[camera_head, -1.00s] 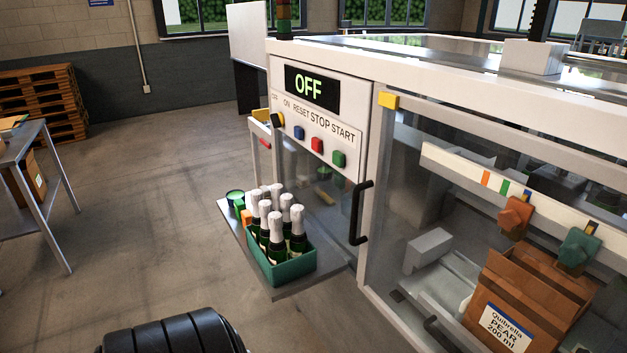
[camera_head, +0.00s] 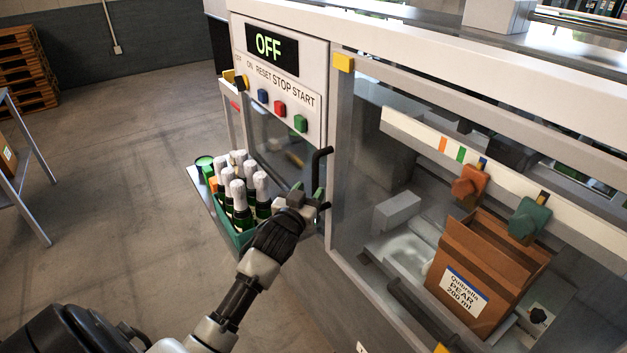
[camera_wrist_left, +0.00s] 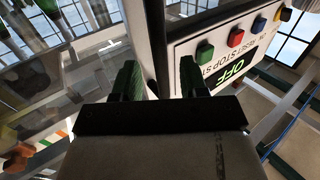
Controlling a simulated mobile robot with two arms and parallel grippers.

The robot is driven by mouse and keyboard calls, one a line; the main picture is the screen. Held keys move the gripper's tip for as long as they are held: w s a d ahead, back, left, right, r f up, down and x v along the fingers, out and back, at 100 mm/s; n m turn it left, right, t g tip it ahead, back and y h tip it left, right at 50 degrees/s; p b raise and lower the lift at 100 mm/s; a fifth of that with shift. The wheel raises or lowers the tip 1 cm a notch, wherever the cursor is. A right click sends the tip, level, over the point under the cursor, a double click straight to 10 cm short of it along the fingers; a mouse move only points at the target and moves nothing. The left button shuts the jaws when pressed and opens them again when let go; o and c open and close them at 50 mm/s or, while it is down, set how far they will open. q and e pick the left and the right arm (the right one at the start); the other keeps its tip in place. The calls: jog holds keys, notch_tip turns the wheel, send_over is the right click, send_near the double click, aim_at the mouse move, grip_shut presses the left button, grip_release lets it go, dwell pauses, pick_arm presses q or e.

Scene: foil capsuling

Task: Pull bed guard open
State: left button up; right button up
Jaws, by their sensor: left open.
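The bed guard is the clear panel (camera_head: 385,140) in a white frame on the machine's front, and it looks closed. A black handle (camera_head: 318,172) stands upright at the guard's left edge. My left gripper (camera_head: 309,195) is open at the lower part of this handle; I cannot tell if it touches. In the left wrist view, the two green fingers (camera_wrist_left: 160,82) are spread, with a dark bar, likely the handle, and the white frame post (camera_wrist_left: 141,40) between and beyond them. My right gripper is not in view.
The control panel (camera_head: 280,85) reads OFF, with coloured buttons below. A green crate of bottles (camera_head: 239,236) stands on a shelf left of my gripper. Behind the guard is a brown carton (camera_head: 487,265).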

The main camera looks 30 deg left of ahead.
aim_at(314, 186)
pick_arm(q)
jog(key=shift+w+a+p, duration=0.15)
jog(key=shift+w+a, duration=0.05)
jog(key=shift+w, duration=0.85)
jog(key=shift+w+a+p, duration=0.15)
jog(key=shift+w+a, duration=0.05)
jog(key=shift+w, duration=0.85)
jog(key=shift+c, duration=0.3)
grip_shut()
